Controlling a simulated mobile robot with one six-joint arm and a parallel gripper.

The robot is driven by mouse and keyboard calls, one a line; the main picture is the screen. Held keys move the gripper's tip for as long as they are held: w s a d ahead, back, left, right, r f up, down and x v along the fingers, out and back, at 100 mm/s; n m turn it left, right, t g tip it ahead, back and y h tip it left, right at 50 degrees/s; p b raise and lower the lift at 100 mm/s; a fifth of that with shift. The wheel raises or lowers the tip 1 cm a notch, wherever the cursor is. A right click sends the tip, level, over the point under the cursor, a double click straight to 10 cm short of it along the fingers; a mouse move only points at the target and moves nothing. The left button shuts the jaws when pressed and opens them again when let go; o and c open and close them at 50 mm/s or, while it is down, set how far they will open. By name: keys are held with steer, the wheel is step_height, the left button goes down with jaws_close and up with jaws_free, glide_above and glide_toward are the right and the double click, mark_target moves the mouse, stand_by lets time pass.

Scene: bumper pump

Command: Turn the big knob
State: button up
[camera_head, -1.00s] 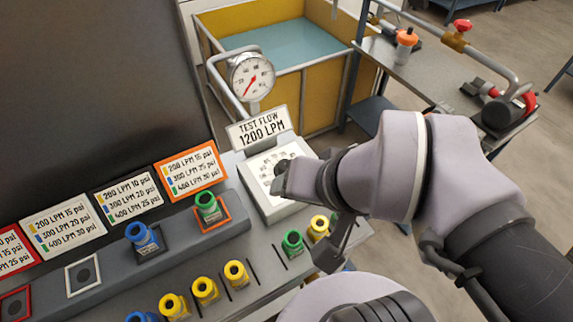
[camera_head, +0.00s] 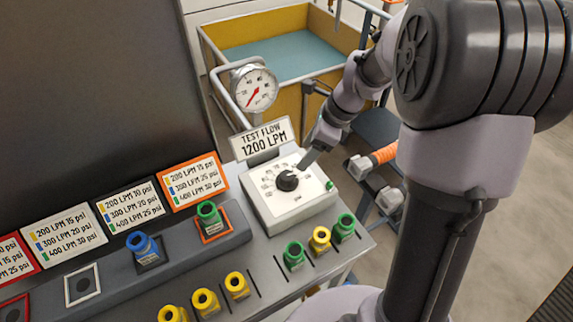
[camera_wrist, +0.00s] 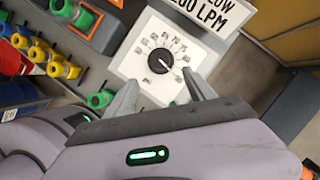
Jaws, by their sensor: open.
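The big knob (camera_head: 288,181) is black and round, with a pale pointer mark, on a white dial box (camera_head: 297,209) with a printed scale. In the wrist view the knob (camera_wrist: 161,61) sits at the centre of the white panel, beyond the fingertips. My gripper (camera_head: 306,163) is just behind and to the right of the knob in the head view. In the wrist view my gripper (camera_wrist: 165,92) has its two fingers spread apart, with nothing between them. Whether a fingertip touches the knob cannot be told.
A "TEST FLOW 1200 LPM" sign (camera_head: 263,139) stands behind the box, below a round gauge (camera_head: 254,88). Green and yellow fittings (camera_head: 320,240) stand in front of the box. A green fitting (camera_head: 208,214) sits in an orange-framed slot at left. A yellow-walled tank (camera_head: 285,45) is behind.

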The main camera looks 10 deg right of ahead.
mark_target(288, 176)
steer(key=b+x, duration=0.4)
steer(key=x, duration=0.7)
steer(key=shift+a+f, duration=0.15)
steer(key=shift+f, duration=0.1)
steer(key=c, duration=1.3)
